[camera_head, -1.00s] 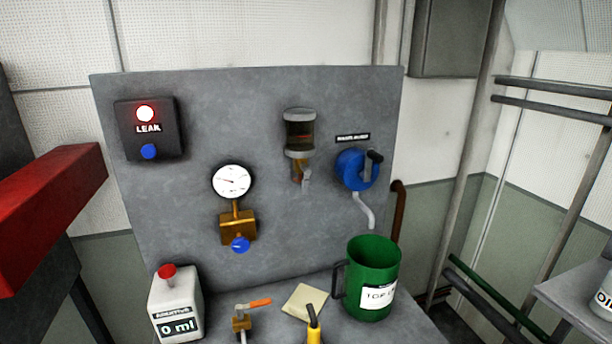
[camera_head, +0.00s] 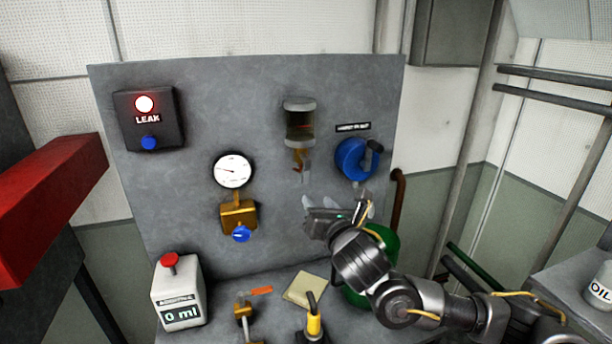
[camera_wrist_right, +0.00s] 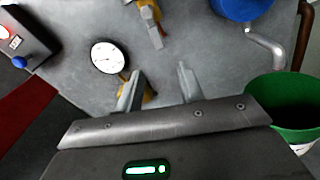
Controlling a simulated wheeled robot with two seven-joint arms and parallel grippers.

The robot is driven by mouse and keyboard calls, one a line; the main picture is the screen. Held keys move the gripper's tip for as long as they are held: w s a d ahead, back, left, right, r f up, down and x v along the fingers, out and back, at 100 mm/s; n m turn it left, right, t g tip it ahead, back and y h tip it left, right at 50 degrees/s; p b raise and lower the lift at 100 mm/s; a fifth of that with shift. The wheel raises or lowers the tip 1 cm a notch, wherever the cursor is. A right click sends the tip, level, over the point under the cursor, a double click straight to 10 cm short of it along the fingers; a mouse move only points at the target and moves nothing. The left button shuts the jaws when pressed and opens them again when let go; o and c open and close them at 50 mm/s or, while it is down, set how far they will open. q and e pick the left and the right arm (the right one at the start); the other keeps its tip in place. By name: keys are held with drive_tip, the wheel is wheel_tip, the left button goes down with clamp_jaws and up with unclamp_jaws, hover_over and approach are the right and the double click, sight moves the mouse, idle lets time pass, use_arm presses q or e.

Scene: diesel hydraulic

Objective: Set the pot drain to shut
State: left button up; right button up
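The glass pot (camera_head: 300,122) with a grey cap is fixed to the grey panel. Its brass drain (camera_head: 299,157) hangs below, with a small grey lever (camera_head: 306,171) that appears to point down. The drain lever also shows at the top of the right wrist view (camera_wrist_right: 155,37), beyond the fingertips. My right gripper (camera_head: 335,200) is open and empty, below and slightly right of the drain, apart from it. Its two spread fingers show in the right wrist view (camera_wrist_right: 161,82). My left gripper is not in view.
A gauge (camera_head: 234,171) above a brass block with a blue knob (camera_head: 241,234) is left of the drain. A blue round fitting (camera_head: 354,159) is to the right.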

sight(306, 176)
drive_tip(key=shift+n, duration=0.7)
drive_tip(key=p+x, duration=0.1)
drive_tip(key=x, duration=0.2)
drive_tip(key=r+p+x, duration=0.1)
drive_tip(key=p+x, duration=0.1)
drive_tip(key=x, duration=0.1)
drive_tip(key=r+p+x, duration=0.1)
drive_tip(key=p+x, duration=0.1)
drive_tip(key=x, duration=0.1)
drive_tip(key=shift+w+r, duration=0.15)
drive_tip(key=shift+w, duration=0.3)
drive_tip(key=shift+p+x, duration=0.45)
drive_tip(key=shift+x, duration=0.35)
clamp_jaws()
